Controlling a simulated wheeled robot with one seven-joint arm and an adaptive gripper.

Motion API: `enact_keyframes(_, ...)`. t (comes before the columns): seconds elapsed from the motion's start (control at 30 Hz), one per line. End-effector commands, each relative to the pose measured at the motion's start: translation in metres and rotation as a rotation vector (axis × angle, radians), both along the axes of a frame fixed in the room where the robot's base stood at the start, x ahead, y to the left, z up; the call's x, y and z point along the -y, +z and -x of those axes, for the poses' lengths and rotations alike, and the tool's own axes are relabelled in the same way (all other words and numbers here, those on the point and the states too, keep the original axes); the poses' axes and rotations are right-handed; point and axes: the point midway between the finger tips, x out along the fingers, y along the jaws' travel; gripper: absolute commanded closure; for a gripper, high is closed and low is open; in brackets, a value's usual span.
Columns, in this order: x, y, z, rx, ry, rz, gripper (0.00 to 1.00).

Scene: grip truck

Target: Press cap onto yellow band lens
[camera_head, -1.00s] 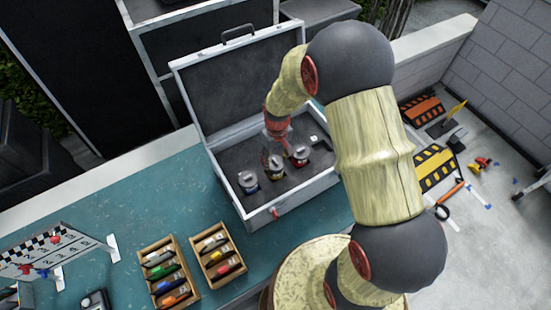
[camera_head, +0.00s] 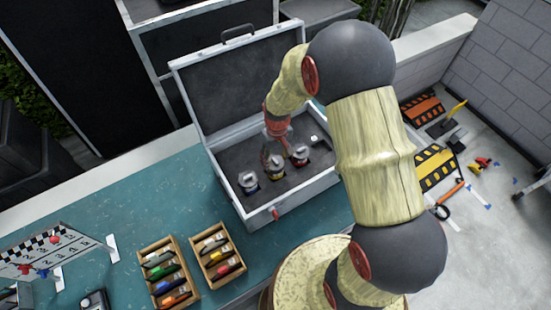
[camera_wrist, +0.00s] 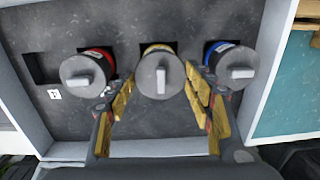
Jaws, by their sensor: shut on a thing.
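The yellow band lens (camera_wrist: 157,48) stands in the middle recess of the open case, and a strip of its yellow band shows in the wrist view. A grey round cap (camera_wrist: 160,80) with a raised bar tab sits over its top. My gripper (camera_wrist: 160,86) has one finger on each side of this cap and is shut on it. I cannot tell whether the cap is fully seated. In the head view my gripper (camera_head: 272,155) is over the middle lens (camera_head: 276,173), partly hiding it.
The red band lens (camera_wrist: 101,57) and the blue band lens (camera_wrist: 219,50), both with grey caps, stand close on either side. An empty square recess (camera_wrist: 42,69) is beyond the red one. The case rim (camera_head: 285,203) surrounds them. Two wooden trays (camera_head: 192,238) sit on the teal table.

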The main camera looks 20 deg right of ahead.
Motion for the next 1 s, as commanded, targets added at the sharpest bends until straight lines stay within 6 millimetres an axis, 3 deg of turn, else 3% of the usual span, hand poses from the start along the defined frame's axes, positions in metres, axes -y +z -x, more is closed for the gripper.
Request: enact_keyframes(1.0,0.0000,-0.0080,0.0000,0.000,0.000,0.000,0.61)
